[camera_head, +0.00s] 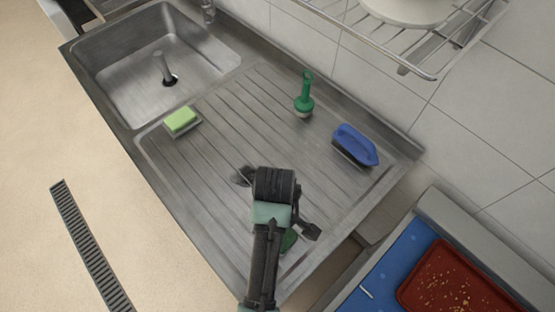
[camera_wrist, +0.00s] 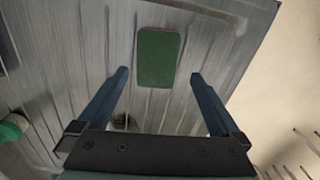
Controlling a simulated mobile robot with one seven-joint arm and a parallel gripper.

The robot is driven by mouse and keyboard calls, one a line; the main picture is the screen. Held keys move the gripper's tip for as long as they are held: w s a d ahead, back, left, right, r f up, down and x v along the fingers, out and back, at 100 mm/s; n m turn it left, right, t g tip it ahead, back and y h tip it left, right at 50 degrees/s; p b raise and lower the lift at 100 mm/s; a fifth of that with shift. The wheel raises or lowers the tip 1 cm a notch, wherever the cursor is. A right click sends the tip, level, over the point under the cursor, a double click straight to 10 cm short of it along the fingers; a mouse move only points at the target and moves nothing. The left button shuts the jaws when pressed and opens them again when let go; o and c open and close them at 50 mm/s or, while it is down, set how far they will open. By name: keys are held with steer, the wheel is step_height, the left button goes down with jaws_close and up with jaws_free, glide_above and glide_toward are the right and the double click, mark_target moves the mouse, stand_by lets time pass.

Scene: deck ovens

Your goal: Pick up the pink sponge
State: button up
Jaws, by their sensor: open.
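A flat dark-green rectangular pad (camera_wrist: 158,57), perhaps the top of a sponge, lies on the ribbed steel drainboard. In the head view only part of a green thing (camera_head: 289,240) shows beside my arm, likely this same pad. My gripper (camera_head: 277,203) is over the drainboard with its jaws apart. In the wrist view my gripper (camera_wrist: 160,76) is open and empty, and the pad lies between and beyond the fingertips. The fingers do not appear to touch it.
A light-green sponge (camera_head: 180,119) sits on a small dish near the sink (camera_head: 120,75). A green-handled brush (camera_head: 304,95) and a blue brush (camera_head: 355,146) stand along the wall side. A wire shelf (camera_head: 425,55) overhangs the back. A red tray (camera_head: 455,280) is at lower right.

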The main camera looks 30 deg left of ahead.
mark_target(290, 238)
steer(key=shift+w+f+p, duration=0.2)
steer(key=shift+f+p, duration=0.4)
steer(key=shift+f, duration=2.7)
steer(key=c, duration=1.2)
